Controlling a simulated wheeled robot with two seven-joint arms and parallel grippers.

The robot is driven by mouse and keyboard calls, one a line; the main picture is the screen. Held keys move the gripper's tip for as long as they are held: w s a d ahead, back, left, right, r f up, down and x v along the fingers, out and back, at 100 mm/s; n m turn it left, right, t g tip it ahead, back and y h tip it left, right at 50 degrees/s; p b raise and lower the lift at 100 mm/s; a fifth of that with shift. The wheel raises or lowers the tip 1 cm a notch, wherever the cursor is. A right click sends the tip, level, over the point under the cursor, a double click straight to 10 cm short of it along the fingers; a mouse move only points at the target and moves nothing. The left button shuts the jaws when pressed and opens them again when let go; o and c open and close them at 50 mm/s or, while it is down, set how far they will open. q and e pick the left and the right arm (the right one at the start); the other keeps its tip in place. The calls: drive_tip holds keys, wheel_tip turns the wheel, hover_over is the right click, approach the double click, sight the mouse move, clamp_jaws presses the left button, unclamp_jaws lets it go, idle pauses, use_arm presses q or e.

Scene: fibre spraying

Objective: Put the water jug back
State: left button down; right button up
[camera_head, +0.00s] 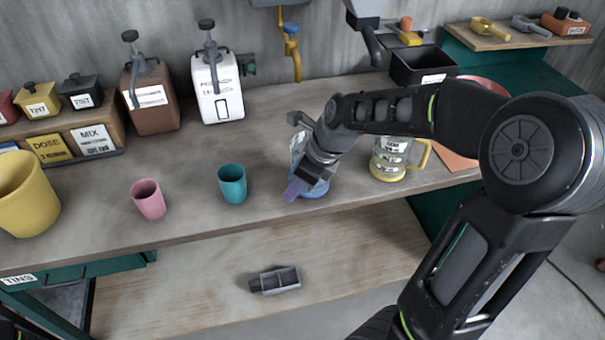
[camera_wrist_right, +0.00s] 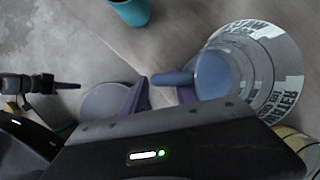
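The water jug (camera_head: 298,146) is clear with a white label and a blue base, and stands towards the table's front edge. My right gripper (camera_head: 306,184) hides much of it. In the right wrist view the jug (camera_wrist_right: 285,58) shows its lettering, and its blue handle (camera_wrist_right: 172,78) lies at my purple right fingertips (camera_wrist_right: 162,88). The fingers stand apart on either side of the handle; whether they press on it cannot be told.
A jug with a yellow base and handle (camera_head: 391,158) stands right of the water jug. A teal cup (camera_head: 232,184), a pink cup (camera_head: 148,199) and a yellow bucket (camera_head: 25,200) stand left. White (camera_head: 217,90) and brown (camera_head: 150,98) dispensers stand behind. A lower shelf (camera_head: 200,290) runs below.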

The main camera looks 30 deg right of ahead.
drive_tip(key=v, duration=1.2)
drive_tip(key=shift+d, duration=0.1)
idle(0.4)
